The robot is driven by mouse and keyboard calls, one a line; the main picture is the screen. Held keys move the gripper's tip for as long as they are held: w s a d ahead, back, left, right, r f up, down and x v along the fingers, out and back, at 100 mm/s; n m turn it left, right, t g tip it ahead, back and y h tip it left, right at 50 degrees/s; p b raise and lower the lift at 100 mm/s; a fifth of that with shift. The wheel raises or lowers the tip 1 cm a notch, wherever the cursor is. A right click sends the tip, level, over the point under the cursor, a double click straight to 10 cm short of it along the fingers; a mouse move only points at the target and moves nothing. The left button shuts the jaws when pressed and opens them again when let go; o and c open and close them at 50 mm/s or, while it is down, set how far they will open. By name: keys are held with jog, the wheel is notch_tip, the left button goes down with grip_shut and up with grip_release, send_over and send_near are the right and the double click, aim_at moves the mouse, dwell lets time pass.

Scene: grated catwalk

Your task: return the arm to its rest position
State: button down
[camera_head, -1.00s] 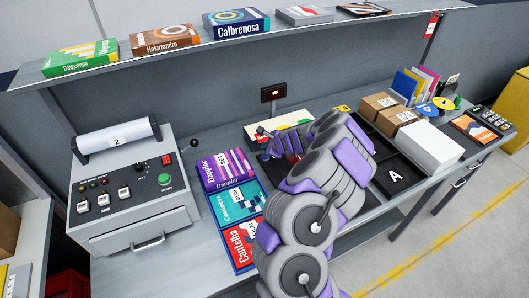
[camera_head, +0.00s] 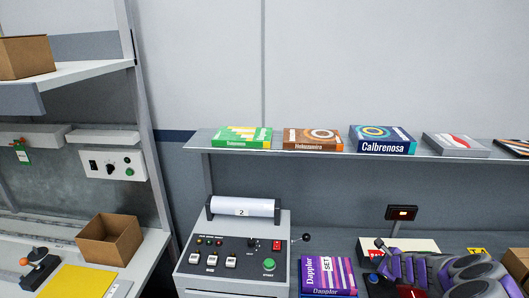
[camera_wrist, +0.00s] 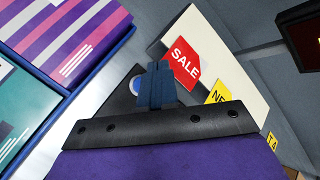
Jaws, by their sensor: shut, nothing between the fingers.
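My arm reaches in from the lower right of the head view, grey and purple, over the bench. My gripper (camera_wrist: 155,85) shows in the wrist view with its blue fingertips together and nothing between them. It is in front of a white board with a red SALE tag (camera_wrist: 185,58) and a yellow tag (camera_wrist: 218,93). I cannot tell its height above the bench.
A purple Dappler box (camera_head: 327,276) lies left of the arm. The numbered machine (camera_head: 235,255) stands further left. A shelf (camera_head: 300,152) with several boxes runs above the bench. An open cardboard box (camera_head: 110,240) sits on the left bench.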

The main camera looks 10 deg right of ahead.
jog(key=w+a+r+n+y, duration=0.25)
jog(key=a+r, duration=0.25)
jog(key=a, duration=0.3)
jog(key=w+a+r+n+y, duration=0.1)
jog(key=a+r+n+y, duration=0.1)
jog(key=a+r+n, duration=0.35)
jog(key=s+a+r+n+g+y, duration=0.15)
jog(key=s+a+r+n, duration=0.3)
jog(key=a, duration=0.55)
jog(key=s+a+r+n+g+y, duration=0.1)
jog(key=s+a+r+n+g, duration=0.3)
jog(key=a, duration=0.7)
jog(key=s+a+r+n+g+h, duration=0.1)
jog(key=s+a+n, duration=0.25)
jog(key=s, duration=0.35)
jog(key=s+a+r+n+g+h, duration=0.15)
jog(key=s+a, duration=0.25)
jog(key=s, duration=0.4)
jog(key=s+d+n+g+h, duration=0.1)
jog(key=s+d+n+h, duration=0.1)
jog(key=s, duration=0.9)
jog(key=s+d+f+n+g+h, duration=0.1)
jog(key=s+d+n+g+h, duration=0.1)
jog(key=s, duration=0.8)
jog(key=shift+s+d+f+n, duration=0.15)
jog(key=shift+s+d+n, duration=0.25)
jog(key=shift+d+n, duration=0.65)
jog(key=shift+d, duration=0.15)
